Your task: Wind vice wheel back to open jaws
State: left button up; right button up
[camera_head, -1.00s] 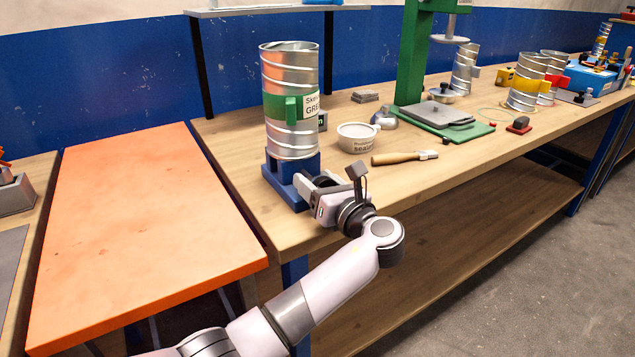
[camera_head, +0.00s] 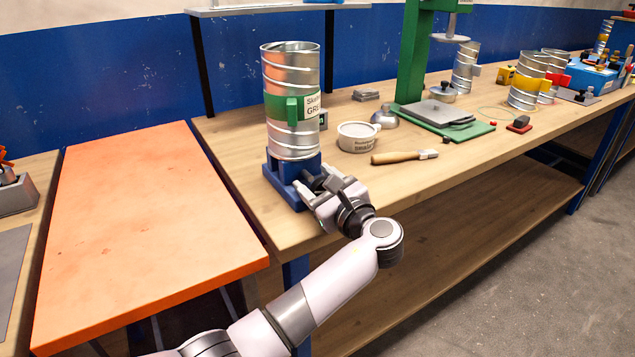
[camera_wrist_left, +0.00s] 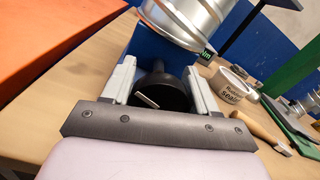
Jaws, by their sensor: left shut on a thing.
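The blue vice (camera_head: 292,184) stands near the left end of the wooden bench and a spiral metal duct (camera_head: 292,140) with a green band stands upright in it. My left gripper (camera_head: 316,190) is at the front of the vice. In the left wrist view my left gripper (camera_wrist_left: 160,88) has its two fingers on either side of the black vice wheel (camera_wrist_left: 160,92) and is shut on it. A small light handle shows on the wheel. The vice jaws are mostly hidden by the duct and my gripper. My right gripper is not in view.
A white sealant tub (camera_head: 357,136) and a wooden-handled brush (camera_head: 403,157) lie right of the vice. A green press (camera_head: 415,60) stands behind them. An orange table (camera_head: 140,215) is at left. The bench front edge is close to my left arm.

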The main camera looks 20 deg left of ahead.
pick_arm(q)
jog(key=o, duration=0.7)
jog(key=shift+f, duration=0.15)
